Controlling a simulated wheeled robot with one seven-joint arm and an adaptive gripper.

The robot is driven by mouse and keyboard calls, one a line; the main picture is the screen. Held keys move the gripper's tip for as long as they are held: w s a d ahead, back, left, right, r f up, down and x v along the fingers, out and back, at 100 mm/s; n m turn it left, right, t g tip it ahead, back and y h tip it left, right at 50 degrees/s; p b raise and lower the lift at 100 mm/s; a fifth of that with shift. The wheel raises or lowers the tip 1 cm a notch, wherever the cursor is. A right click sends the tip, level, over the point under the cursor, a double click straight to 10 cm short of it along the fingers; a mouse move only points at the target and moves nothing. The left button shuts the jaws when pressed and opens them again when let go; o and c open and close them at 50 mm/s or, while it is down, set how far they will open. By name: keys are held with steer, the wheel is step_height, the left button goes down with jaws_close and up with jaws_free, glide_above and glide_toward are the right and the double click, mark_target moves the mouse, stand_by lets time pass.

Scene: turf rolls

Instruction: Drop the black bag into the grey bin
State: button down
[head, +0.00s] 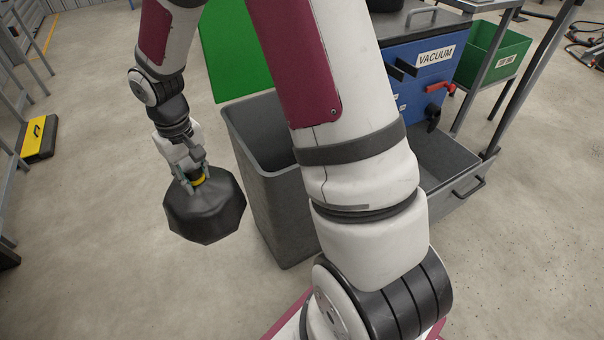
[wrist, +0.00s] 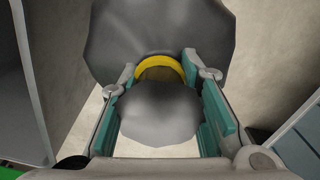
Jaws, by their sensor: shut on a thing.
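The black bag (head: 205,208) hangs from my gripper (head: 190,178) in the head view, to the left of the grey bin (head: 270,180) and outside it. A yellow band (head: 198,181) circles the bag's neck. In the wrist view the bag (wrist: 160,112) fills the middle, with its gathered top between the teal finger pads of my gripper (wrist: 165,95). The fingers are shut on the bag at its neck. The bin stands upright with an open top. My arm hides its right part. A grey wall, probably the bin's, shows at the left of the wrist view (wrist: 20,90).
A blue vacuum unit (head: 415,85) stands behind my arm, with a grey tray (head: 455,170) below it. A green box (head: 495,50) is at the far right. A yellow and black block (head: 38,138) lies at the left.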

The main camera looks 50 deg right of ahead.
mark_target(191, 163)
steer(key=shift+w+d+r, duration=0.1)
steer(key=shift+d+r, duration=0.05)
steer(key=shift+d, duration=0.15)
steer(key=shift+a+r+p, duration=0.15)
steer(key=shift+r+p, duration=0.05)
steer(key=shift+p, duration=0.1)
steer(key=r+p, duration=0.3)
steer(key=shift+s, duration=0.2)
steer(key=s+r+p, duration=0.5)
steer(key=r+p, duration=0.8)
steer(key=s+r+p, duration=0.5)
steer(key=r+p, duration=0.8)
steer(key=w+d+f, duration=0.1)
steer(key=d+f, duration=0.2)
steer(key=d, duration=0.4)
steer(key=w+d+f, duration=0.2)
steer(key=d+f, duration=0.1)
steer(key=d, duration=0.4)
steer(key=w+d+f+n, duration=0.1)
steer(key=w+d+f, duration=0.1)
steer(key=d, duration=0.6)
steer(key=shift+w+f, duration=0.2)
steer(key=shift+f, duration=0.5)
